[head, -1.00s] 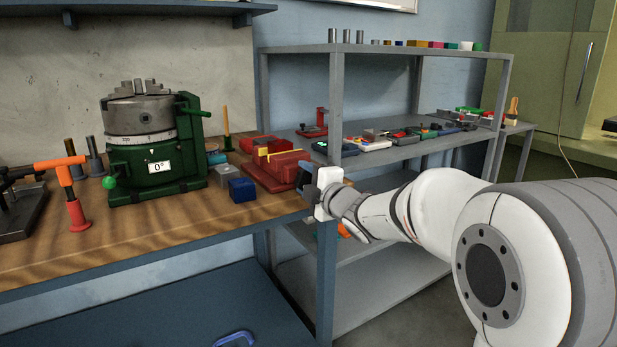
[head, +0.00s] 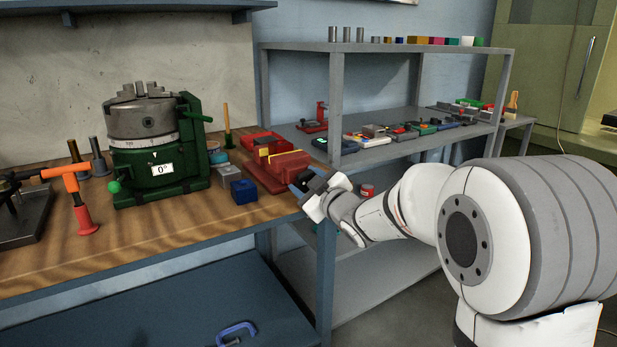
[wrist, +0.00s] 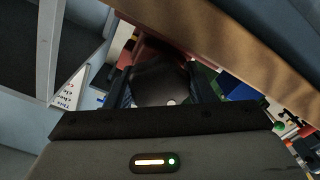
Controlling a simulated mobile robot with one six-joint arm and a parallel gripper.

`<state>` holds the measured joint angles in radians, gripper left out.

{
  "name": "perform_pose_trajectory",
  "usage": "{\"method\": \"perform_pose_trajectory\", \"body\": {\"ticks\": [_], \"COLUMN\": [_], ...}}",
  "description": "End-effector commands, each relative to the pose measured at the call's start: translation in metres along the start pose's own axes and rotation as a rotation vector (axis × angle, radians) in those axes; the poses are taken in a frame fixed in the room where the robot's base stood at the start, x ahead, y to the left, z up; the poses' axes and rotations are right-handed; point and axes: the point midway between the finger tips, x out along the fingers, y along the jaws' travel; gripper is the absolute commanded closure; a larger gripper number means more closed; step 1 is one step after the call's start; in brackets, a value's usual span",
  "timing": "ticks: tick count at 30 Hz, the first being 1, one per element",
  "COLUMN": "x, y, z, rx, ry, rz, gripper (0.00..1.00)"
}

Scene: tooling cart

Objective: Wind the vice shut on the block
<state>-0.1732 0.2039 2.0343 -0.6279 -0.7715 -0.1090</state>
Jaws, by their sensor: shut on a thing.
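The red vice (head: 284,172) sits at the right end of the wooden bench. A yellow block (head: 264,154) shows between its jaws; I cannot tell whether both jaws touch it. My gripper (head: 304,184) is at the vice's near right end, past the bench edge, turned at a slant. In the wrist view, its bluish fingers stand on either side of a dark rounded handle (wrist: 160,82) and are shut on it. The red vice body (wrist: 150,48) shows behind the handle. The handle is mostly hidden by my gripper in the head view.
A blue block (head: 243,191) and a grey block (head: 226,175) lie left of the vice. A green rotary table (head: 157,180) stands further left. A grey shelf unit (head: 400,48) stands behind my arm. Bare bench wood (head: 180,225) lies in front.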

Motion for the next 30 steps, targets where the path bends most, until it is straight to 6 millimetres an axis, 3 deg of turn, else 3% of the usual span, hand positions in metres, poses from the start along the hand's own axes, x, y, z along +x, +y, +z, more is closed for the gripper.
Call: {"method": "perform_pose_trajectory", "body": {"ticks": [10,27,28,30], "x": [0.0001,0.0000,0.0000,0.0000], "y": [0.0023,0.0022,0.0022,0.0019], "z": [-0.0003,0.0001,0.0001,0.0001], "rx": [0.149,0.176,0.176,0.176], "ry": [0.000,0.001,0.001,0.000], "rz": [0.004,0.005,0.005,0.004], "gripper": [0.74,0.74,0.49,0.43]}}
